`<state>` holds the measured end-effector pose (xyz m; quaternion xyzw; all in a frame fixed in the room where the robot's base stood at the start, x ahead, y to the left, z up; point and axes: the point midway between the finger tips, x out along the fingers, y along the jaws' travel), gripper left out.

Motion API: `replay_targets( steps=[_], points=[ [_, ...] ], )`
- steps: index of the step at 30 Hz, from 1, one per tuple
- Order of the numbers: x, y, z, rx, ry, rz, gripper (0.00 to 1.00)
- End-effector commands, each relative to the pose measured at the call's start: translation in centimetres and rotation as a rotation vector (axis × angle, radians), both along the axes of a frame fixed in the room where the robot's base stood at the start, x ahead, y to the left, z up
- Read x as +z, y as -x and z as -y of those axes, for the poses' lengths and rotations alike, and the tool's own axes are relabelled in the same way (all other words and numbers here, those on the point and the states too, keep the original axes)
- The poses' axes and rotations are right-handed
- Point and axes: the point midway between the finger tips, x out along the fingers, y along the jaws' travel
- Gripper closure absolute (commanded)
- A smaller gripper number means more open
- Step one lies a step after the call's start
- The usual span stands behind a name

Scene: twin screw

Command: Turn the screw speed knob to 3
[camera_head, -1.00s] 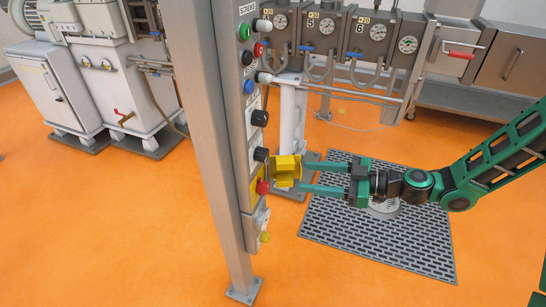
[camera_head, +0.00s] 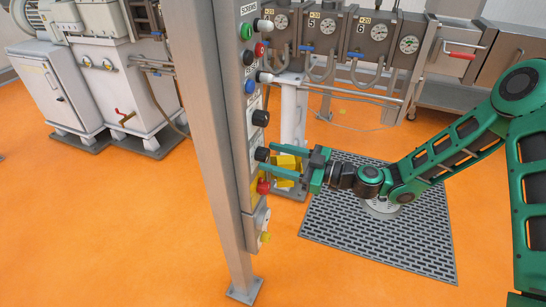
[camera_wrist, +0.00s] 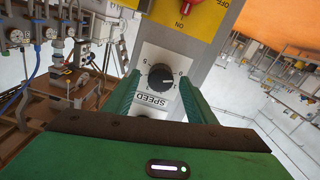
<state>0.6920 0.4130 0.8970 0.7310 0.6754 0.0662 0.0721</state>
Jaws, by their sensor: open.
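A black round knob (camera_head: 262,154) with a numbered dial is on the control panel of the grey post. In the wrist view the same knob (camera_wrist: 162,77) shows upside down on a silver plate marked "SPEED". My gripper (camera_head: 275,160) is level with it, its fingers pointing left at the panel. In the wrist view my gripper (camera_wrist: 159,84) is open, with one green finger on each side of the knob. Contact cannot be told. Several dial digits show, but the pointer's exact reading is too small to tell.
A red switch (camera_head: 263,187) on a yellow plate is just below the knob. Another black knob (camera_head: 260,118) and several coloured buttons are above on the same post (camera_head: 215,150). A grey floor grate (camera_head: 420,240) lies under my arm.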

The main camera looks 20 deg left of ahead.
Motion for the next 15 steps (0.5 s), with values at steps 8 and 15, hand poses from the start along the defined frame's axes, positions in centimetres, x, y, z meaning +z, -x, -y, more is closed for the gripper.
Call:
replay_targets(
  steps=[8,15],
  points=[
    [0.01,-0.06,-1.13,0.001,0.0,-0.001,0.49],
    [0.01,-0.07,-1.1,0.0,0.0,-0.001,0.63]
  ],
)
